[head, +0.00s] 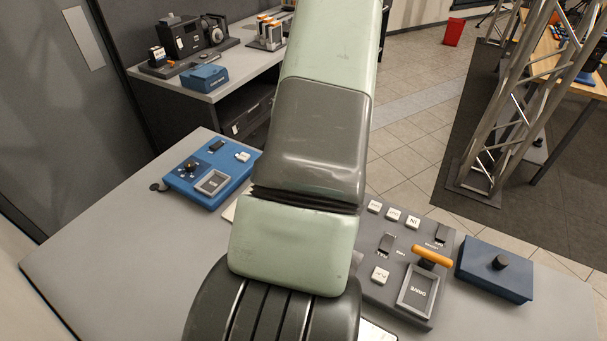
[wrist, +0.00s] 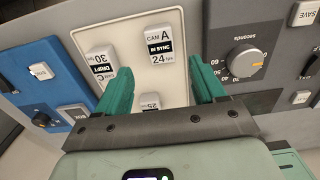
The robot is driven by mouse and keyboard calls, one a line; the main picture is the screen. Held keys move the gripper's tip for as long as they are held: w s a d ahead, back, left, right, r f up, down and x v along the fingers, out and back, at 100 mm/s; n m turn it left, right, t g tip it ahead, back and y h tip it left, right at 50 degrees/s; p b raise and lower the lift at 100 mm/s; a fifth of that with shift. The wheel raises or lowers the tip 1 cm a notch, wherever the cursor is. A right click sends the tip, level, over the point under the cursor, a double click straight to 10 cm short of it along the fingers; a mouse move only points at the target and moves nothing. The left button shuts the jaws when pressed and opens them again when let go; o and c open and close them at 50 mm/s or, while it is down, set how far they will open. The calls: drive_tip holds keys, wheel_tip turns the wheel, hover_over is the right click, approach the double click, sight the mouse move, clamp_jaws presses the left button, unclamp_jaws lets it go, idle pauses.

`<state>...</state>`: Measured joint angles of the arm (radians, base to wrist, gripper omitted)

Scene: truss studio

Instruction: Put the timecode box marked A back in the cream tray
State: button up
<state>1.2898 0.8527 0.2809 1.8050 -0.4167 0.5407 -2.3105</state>
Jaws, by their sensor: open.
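The timecode box marked A (wrist: 160,46) has a white face with a dark "IN SYNC" label and "24 fps". In the wrist view it is within the outline of the cream tray (wrist: 182,95); whether it touches the tray floor I cannot tell. My gripper (wrist: 159,67) has two teal fingers spread apart with nothing between the pads; the box lies just beyond the fingertips. A box marked C (wrist: 101,62) is by the left finger. Another box marked 25 (wrist: 149,102) is partly hidden by my gripper. In the head view my arm hides the boxes and most of the tray.
A blue control box (head: 208,180) stands left of my arm. A grey control panel (head: 405,262) with an orange-handled lever and a blue box with a black knob (head: 497,268) stand right. The grey tabletop (head: 110,260) is clear at left. A side table (head: 205,88) holds equipment behind.

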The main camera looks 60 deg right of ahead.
wheel_tip(320, 180, up, 4)
idle(0.7)
drive_tip(key=w+a+r+m+t+h, duration=0.15)
drive_tip(key=w+a+r+m, duration=0.25)
drive_tip(key=w+a+r, duration=0.8)
drive_tip(key=w+a+r+m+t, duration=0.2)
drive_tip(key=a+r+m, duration=0.3)
drive_tip(key=a+r, duration=0.8)
drive_tip(key=s+a+r+m+t+y, duration=0.1)
drive_tip(key=s+a+r+m+t, duration=0.25)
drive_tip(key=a, duration=0.55)
drive_tip(key=s+a+r+m+y, duration=0.1)
drive_tip(key=s+a+r+m, duration=0.25)
drive_tip(key=a+r, duration=0.4)
drive_tip(key=s+a+f+m+g, duration=0.1)
drive_tip(key=s+a+f, duration=0.1)
drive_tip(key=s+f, duration=0.3)
drive_tip(key=s, duration=0.3)
drive_tip(key=shift+s, duration=0.25)
